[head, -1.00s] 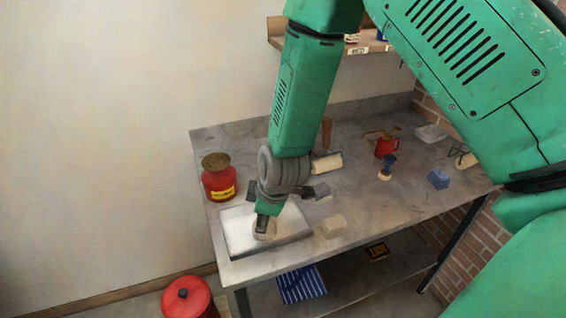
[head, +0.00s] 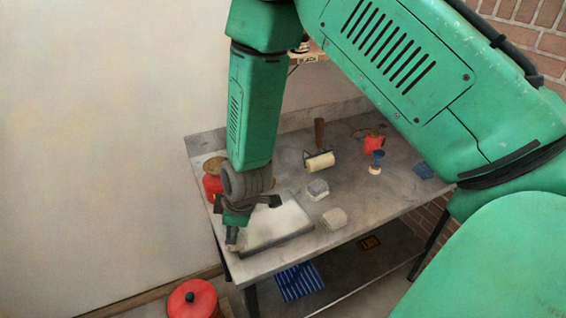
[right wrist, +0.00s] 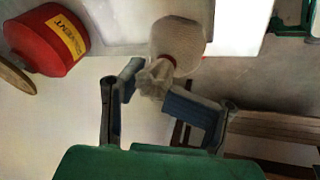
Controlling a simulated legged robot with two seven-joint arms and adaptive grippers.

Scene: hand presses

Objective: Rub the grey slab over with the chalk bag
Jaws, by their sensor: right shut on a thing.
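The slab (head: 282,222) lies near the table's left front; its top is largely white, with grey along the right and front edges. My right gripper (head: 233,240) is at the slab's front left corner, fingers pointing down. In the right wrist view its two fingers (right wrist: 158,92) are shut on the gathered neck of the chalk bag (right wrist: 180,40), a pale round bag. The bag appears over the slab's edge, with the bright slab (right wrist: 238,28) beside it; contact cannot be told. In the head view the bag is mostly hidden by the gripper. My left gripper is not in view.
A red solvent can (right wrist: 48,40) stands close behind my gripper. A roller (head: 319,160), two pale blocks (head: 334,218) and a blue-topped stamp (head: 376,162) stand right of the slab. A red bin (head: 192,300) is on the floor at front left.

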